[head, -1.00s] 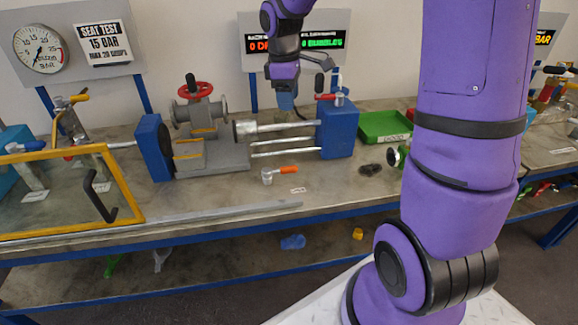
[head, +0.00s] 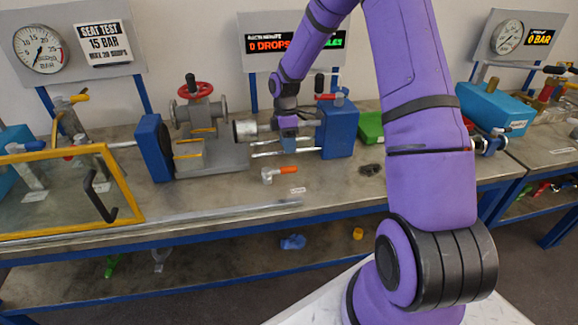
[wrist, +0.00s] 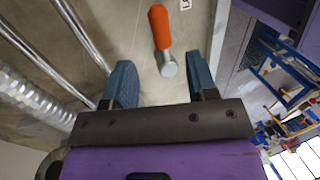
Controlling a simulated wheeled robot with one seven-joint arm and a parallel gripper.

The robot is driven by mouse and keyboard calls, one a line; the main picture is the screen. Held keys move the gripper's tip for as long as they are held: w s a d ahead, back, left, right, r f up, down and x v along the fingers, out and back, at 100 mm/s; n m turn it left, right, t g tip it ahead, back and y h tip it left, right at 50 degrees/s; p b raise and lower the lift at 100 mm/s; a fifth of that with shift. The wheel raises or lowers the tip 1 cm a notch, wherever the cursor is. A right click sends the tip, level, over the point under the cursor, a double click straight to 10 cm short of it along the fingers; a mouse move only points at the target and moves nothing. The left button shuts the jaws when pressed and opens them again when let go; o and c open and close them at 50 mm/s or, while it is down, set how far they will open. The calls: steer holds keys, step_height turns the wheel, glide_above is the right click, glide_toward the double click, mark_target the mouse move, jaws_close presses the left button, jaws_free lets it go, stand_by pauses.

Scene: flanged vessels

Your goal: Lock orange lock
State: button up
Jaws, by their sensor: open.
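The orange lock (head: 286,170) is a small metal piece with an orange handle. It lies on the bench in front of the blue-ended clamp fixture, in the head view. In the wrist view its orange handle (wrist: 159,27) points up the picture, and its round metal end (wrist: 168,68) shows between the fingertips. My gripper (head: 287,132) is over the fixture's rods, behind the lock in the head view. In the wrist view its two blue fingers (wrist: 160,78) are spread wide with nothing between them touching. The gap in height to the lock is unclear.
The clamp fixture has a blue left plate (head: 152,147), a blue right block (head: 338,130) and steel rods (head: 280,153) between. A flanged valve with a red wheel (head: 197,90) stands on it. A yellow-framed guard (head: 125,187) is at left. The bench in front of the lock is largely clear.

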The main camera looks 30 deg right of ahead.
mark_target(282, 171)
steer(key=x, duration=0.8)
jaws_close()
